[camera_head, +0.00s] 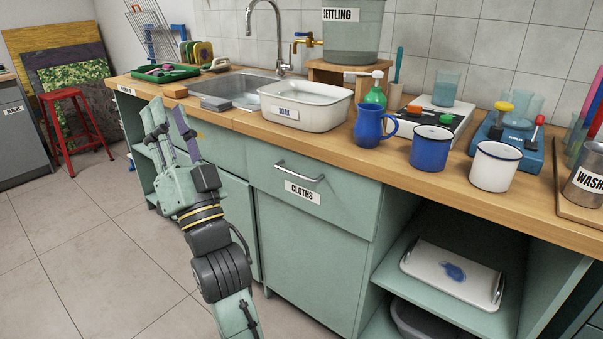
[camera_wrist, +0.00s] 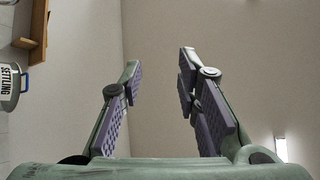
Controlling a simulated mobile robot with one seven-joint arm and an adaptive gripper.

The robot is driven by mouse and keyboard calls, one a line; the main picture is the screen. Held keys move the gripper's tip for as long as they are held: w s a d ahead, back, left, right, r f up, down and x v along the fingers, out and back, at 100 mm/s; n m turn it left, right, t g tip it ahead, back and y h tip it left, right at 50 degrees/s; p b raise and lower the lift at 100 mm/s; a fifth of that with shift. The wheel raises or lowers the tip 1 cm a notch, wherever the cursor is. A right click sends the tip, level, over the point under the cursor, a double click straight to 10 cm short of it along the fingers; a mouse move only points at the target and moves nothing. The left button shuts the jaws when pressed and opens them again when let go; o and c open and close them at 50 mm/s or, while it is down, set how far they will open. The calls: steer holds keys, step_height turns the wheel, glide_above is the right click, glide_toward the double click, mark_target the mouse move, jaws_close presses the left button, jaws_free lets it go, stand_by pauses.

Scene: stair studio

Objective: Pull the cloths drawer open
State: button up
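The cloths drawer (camera_head: 309,192) is in the head view, in the green cabinet under the wooden counter. It is shut, its front in line with the cabinet. Its white label reads CLOTHS, and a silver bar handle (camera_head: 300,172) sits above the label. My gripper (camera_head: 167,116) points upward in front of the cabinet, left of the drawer and apart from the handle. In the wrist view my gripper (camera_wrist: 158,95) has its two fingers wide apart with nothing between them. The drawer is not in the wrist view.
The counter (camera_head: 400,178) above holds a white SOAK basin (camera_head: 310,118), a blue jug (camera_head: 372,127) and two mugs near its front edge. An open shelf with a white tray (camera_head: 452,274) lies right of the drawer. The floor (camera_head: 70,230) at left is clear; a red stool (camera_head: 75,125) stands farther back.

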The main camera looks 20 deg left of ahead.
steer(key=w+d+f+m+t+h, duration=0.1)
steer(key=w+d+f+m+h, duration=0.1)
steer(key=w+f+m+h, duration=0.35)
steer(key=w+d+f+m+t+h, duration=0.1)
steer(key=w+d+f+m+h, duration=0.15)
steer(key=w+f, duration=0.6)
steer(key=m+g+h, duration=0.2)
steer(key=m+h, duration=0.3)
steer(key=m, duration=0.2)
glide_toward(292, 173)
steer(key=p+x, duration=0.1)
steer(key=x, duration=0.9)
steer(key=shift+w+a+f+p, duration=0.1)
steer(key=shift+w+f+p, duration=0.15)
steer(key=shift+p, duration=0.1)
steer(key=shift+c, duration=0.2)
jaws_close()
